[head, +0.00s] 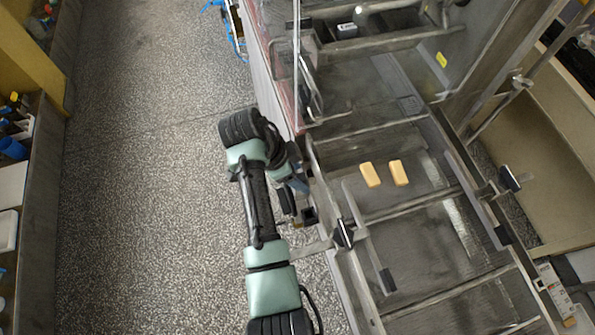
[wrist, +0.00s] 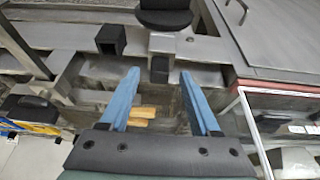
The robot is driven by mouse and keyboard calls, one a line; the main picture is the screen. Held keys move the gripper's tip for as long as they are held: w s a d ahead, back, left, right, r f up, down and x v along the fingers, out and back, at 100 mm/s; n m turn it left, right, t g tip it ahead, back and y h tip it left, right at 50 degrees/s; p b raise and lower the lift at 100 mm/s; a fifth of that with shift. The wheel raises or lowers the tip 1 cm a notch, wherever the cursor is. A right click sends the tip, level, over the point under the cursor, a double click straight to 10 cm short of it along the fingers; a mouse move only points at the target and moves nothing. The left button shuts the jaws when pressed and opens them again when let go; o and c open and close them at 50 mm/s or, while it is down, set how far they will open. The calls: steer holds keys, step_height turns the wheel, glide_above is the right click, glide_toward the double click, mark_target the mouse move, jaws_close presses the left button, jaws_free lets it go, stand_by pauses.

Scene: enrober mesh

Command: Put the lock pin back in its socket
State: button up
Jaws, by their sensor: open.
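My gripper (head: 298,188) is beside the machine's near side rail in the head view. In the wrist view its two blue fingers (wrist: 160,73) are apart with nothing held between them. A black rounded knob (wrist: 164,12) on a grey block is beyond the fingertips; a small black square piece (wrist: 159,69) is below it, between the tips. A hollow black square holder (wrist: 110,40) is to their left; it may be the socket. The head view shows a dark square fitting (head: 309,215) by the gripper. I cannot tell for certain which part is the lock pin.
Two yellow bars (head: 398,172) lie on the mesh belt (head: 415,215). A clear guard panel (head: 283,60) with a red edge stands behind my gripper. A black-tipped lever (head: 343,234) is on the near rail. The speckled floor (head: 140,190) to the left is free.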

steer(key=p+v, duration=0.2)
steer(key=v, duration=1.1)
steer(key=w+d+r+n+t+y, duration=0.25)
steer(key=w+r+n+t, duration=0.6)
steer(key=r, duration=0.55)
step_height(320, 180, up, 16)
steer(key=d+n+t+y, duration=0.2)
steer(key=d+n+t, duration=0.1)
steer(key=n+t, duration=0.3)
steer(key=s+r+t+b, duration=0.2)
steer(key=s+r+t, duration=0.3)
steer(key=r, duration=0.6)
steer(key=s+r+t+b, duration=0.2)
steer(key=s+r+t, duration=0.4)
steer(key=s+r, duration=0.3)
step_height(320, 180, up, 2)
steer(key=shift+r, duration=0.2)
